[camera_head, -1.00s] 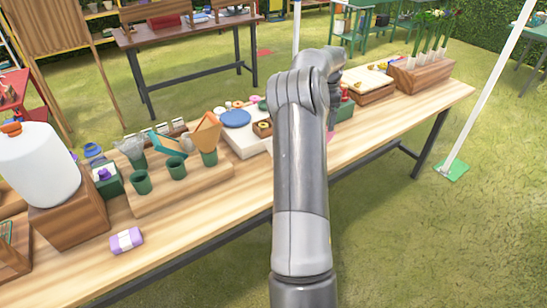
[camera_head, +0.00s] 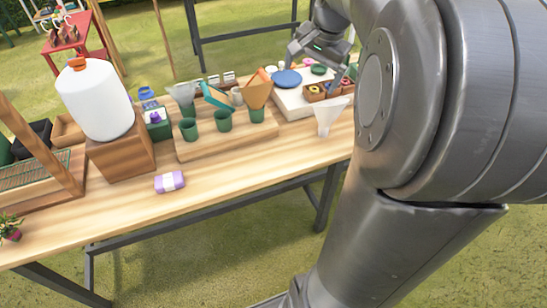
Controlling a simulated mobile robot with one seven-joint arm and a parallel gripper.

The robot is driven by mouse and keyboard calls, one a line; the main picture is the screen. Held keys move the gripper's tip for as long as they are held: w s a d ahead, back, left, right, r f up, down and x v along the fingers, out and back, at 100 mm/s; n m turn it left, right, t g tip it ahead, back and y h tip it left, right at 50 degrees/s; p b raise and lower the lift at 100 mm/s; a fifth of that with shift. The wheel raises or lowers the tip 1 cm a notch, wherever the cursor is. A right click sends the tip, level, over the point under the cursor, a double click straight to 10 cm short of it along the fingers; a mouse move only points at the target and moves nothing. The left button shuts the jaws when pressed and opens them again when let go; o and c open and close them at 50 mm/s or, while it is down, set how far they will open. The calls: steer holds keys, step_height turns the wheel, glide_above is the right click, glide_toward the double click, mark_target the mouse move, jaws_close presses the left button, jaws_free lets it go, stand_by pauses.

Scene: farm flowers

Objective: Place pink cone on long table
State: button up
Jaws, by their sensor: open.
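A pale, faintly pinkish-white cone (camera_head: 329,116) is at the long table (camera_head: 230,182), right of the wooden cup stand, wide end up and narrow end down. I cannot tell what supports it or be sure it is the pink cone. My gripper (camera_head: 316,72) is open above the table's far side, over the white board. One finger is above and near the cone; I see nothing between the fingers. An orange cone (camera_head: 258,90), a teal cone (camera_head: 216,97) and a pale cone (camera_head: 184,92) are at the stand's green cups.
The wooden stand (camera_head: 225,144) also holds green cups in front. A white jug (camera_head: 95,103) stands on a wooden block at left. A purple-and-white packet (camera_head: 169,182) lies near the front edge. The white board (camera_head: 290,102) holds a blue plate (camera_head: 287,79). The table's front strip is mostly clear.

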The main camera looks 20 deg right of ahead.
steer(key=s+a+f+n+t, duration=0.1)
steer(key=s+a+f+n, duration=0.1)
steer(key=s+a+n, duration=0.3)
steer(key=s+a+f+n+t, duration=0.1)
steer(key=s+a+n, duration=0.4)
steer(key=s+a, duration=0.7)
steer(key=shift+s+f+n+h, duration=0.3)
steer(key=shift+s+f, duration=0.25)
steer(key=shift+s, duration=0.15)
